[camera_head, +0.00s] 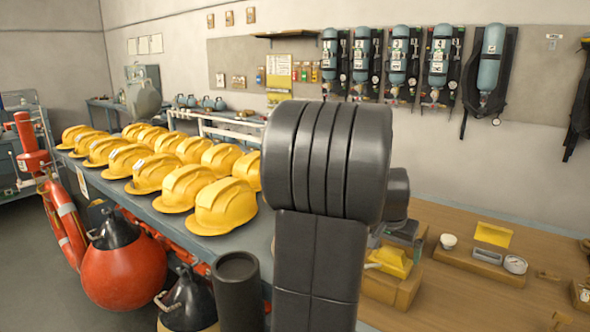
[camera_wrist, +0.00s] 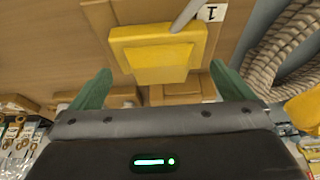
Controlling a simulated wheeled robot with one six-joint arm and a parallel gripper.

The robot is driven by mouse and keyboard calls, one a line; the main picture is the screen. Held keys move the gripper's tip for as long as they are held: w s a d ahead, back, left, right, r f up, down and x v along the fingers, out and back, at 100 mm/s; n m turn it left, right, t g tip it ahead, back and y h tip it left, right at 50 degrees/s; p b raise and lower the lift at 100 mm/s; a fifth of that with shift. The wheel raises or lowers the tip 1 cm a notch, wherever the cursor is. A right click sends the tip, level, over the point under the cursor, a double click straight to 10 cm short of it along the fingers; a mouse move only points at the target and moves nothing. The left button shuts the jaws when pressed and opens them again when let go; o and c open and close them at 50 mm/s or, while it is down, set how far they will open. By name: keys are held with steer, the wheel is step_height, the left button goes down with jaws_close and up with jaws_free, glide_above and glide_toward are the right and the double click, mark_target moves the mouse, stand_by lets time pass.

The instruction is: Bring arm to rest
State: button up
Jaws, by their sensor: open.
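My gripper (camera_wrist: 160,88) shows in the wrist view with two green fingers spread wide apart. It is open and nothing is between the fingertips. A yellow block-shaped thing (camera_wrist: 158,52) lies just beyond the fingers, on a brown wooden holder with a label reading 1. In the head view my dark arm stands upright in the middle and hides part of the bench. The gripper itself is hidden behind the arm there. A yellow piece (camera_head: 390,262) on a wooden block shows just right of my arm.
Yellow helmets (camera_head: 222,206) fill the table left of my arm. Breathing sets (camera_head: 397,62) hang on the back wall. The wooden bench (camera_head: 450,300) on the right carries a wooden tray with a gauge (camera_head: 515,264). A red buoy (camera_head: 122,272) stands at lower left. Coiled rope (camera_wrist: 285,55) lies right in the wrist view.

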steer(key=x, duration=0.3)
steer(key=shift+w+f, duration=0.1)
steer(key=shift+f, duration=0.2)
steer(key=shift+r+p, duration=0.35)
steer(key=shift+r, duration=0.1)
steer(key=shift+r, duration=0.1)
